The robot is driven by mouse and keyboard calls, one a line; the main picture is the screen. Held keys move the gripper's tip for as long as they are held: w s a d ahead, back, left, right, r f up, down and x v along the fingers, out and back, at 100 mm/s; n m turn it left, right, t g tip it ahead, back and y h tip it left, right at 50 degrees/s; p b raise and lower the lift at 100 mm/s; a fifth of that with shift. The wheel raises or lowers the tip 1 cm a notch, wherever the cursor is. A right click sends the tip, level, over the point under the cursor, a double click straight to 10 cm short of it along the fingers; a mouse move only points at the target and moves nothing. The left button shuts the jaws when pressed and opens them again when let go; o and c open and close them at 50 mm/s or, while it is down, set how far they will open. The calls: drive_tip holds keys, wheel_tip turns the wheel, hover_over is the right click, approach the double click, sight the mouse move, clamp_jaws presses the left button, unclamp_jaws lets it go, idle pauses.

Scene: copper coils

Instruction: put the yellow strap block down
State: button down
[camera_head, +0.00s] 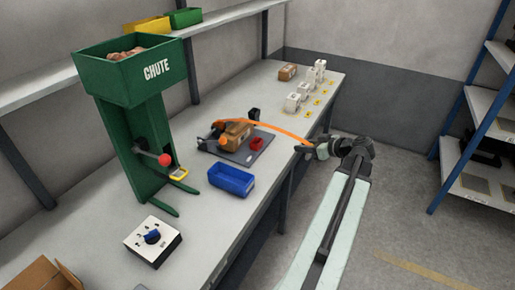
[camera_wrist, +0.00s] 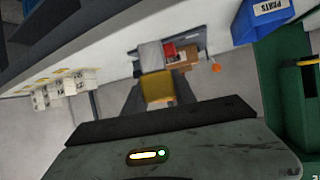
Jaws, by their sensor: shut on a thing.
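In the head view the block is too small to make out at the gripper. The carton also shows in the wrist view (camera_wrist: 187,54), beyond the block.
A red round part (camera_head: 258,143) sits on the plate. A blue bin (camera_head: 231,179), a green chute (camera_head: 128,78) and a white switch box (camera_head: 153,243) stand nearer. White blocks (camera_head: 293,102) and another carton (camera_head: 288,72) are at the far end.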

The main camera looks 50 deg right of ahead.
drive_tip(key=w+a+f+n+y+b, duration=0.1)
drive_tip(key=w+a+n+y, duration=0.15)
drive_tip(key=w, duration=0.25)
drive_tip(key=w+a+n+y, duration=0.1)
drive_tip(key=w+a, duration=0.2)
drive_tip(key=w, duration=0.3)
drive_tip(key=w+d, duration=0.1)
drive_tip(key=w, duration=0.3)
drive_tip(key=w+d+f+b, duration=0.1)
drive_tip(key=w, duration=0.4)
drive_tip(key=w+d, duration=0.1)
drive_tip(key=w, duration=0.4)
drive_tip(key=shift+d+f, duration=0.15)
drive_tip(key=shift+f, duration=0.25)
drive_tip(key=f+b, duration=0.2)
drive_tip(key=w+f+b, duration=0.1)
drive_tip(key=f+b, duration=0.1)
drive_tip(key=shift+d, duration=0.1)
drive_tip(key=shift+r, duration=0.2)
drive_tip(key=shift+f, duration=0.2)
drive_tip(key=c, duration=1)
unclamp_jaws()
drive_tip(key=shift+r, duration=0.15)
